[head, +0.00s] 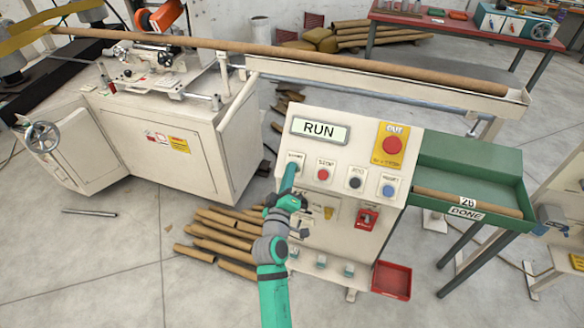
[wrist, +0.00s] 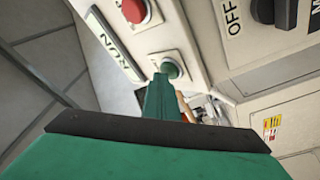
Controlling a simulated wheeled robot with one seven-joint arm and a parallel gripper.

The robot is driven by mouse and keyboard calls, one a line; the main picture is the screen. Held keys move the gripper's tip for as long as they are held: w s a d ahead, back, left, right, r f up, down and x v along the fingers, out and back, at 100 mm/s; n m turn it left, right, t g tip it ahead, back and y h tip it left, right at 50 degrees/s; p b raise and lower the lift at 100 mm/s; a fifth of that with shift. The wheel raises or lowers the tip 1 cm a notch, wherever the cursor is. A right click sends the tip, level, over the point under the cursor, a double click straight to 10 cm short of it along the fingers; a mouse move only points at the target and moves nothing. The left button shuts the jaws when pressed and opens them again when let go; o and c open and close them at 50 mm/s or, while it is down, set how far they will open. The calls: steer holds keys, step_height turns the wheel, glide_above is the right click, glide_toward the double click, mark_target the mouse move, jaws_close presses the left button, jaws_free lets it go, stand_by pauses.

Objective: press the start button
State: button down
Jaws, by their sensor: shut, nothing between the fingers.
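The control panel (head: 345,150) is a cream box with a display (head: 319,129) reading RUN. The green start button (wrist: 172,68) shows in the wrist view at the tip of my gripper. I cannot tell exactly how far the button is pushed in.
A red stop button (head: 323,174), a black button (head: 355,183) and a blue button (head: 388,190) sit to the right. A large red emergency button (head: 392,145) is above them. A green DONE tray (head: 470,165) stands right of the panel. Cardboard tubes (head: 218,240) lie on the floor.

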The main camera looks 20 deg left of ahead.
steer(key=shift+s+r, duration=0.5)
steer(key=shift+s, duration=0.15)
steer(key=s+r, duration=0.3)
steer(key=shift+s+r, duration=0.1)
steer(key=shift+s, duration=0.3)
stand_by(0.9)
